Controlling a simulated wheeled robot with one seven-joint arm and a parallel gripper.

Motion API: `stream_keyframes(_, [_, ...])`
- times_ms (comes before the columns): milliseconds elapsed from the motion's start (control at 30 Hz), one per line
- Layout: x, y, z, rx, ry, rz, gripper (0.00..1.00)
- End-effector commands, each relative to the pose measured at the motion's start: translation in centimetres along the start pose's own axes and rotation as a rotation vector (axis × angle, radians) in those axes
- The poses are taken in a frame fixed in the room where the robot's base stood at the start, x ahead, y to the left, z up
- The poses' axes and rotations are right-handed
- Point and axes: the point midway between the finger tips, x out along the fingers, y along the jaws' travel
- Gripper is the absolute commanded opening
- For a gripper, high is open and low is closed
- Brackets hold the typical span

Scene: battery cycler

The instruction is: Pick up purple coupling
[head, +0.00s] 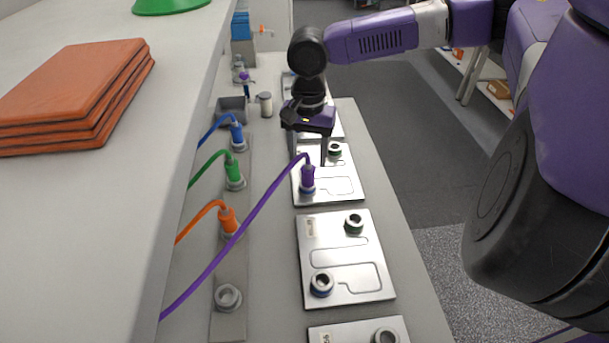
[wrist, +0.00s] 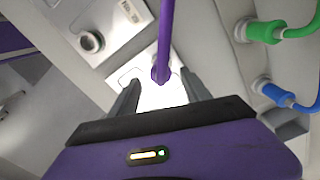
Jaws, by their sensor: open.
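The purple coupling (head: 308,177) stands upright on the blue-ringed port of a silver plate (head: 340,189) in the head view. Its purple cable runs off to the lower left. In the wrist view the coupling (wrist: 160,74) shows between and beyond the two fingertips, with its cable rising to the top edge. My gripper (head: 309,160) points down just behind the coupling in the head view. In the wrist view its fingers (wrist: 163,90) are open with nothing between them that I can see gripped. The coupling's lower part is hard to make out there.
Blue (head: 237,134), green (head: 234,172) and orange (head: 227,218) couplings stand in a row on a grey strip to the left. An empty port (head: 228,296) is at its near end. More silver plates (head: 346,258) lie nearer. Orange folded cloths (head: 75,92) lie on the upper shelf.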

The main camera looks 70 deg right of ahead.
Motion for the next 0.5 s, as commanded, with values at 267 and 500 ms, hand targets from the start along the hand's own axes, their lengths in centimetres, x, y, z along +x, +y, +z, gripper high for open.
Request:
stream_keyframes(267, [3.0, 0.0, -0.3, -0.003, 0.000, 0.001, 0.56])
stream_keyframes(500, [5.9, 0.0, -0.4, -0.003, 0.001, -0.002, 0.56])
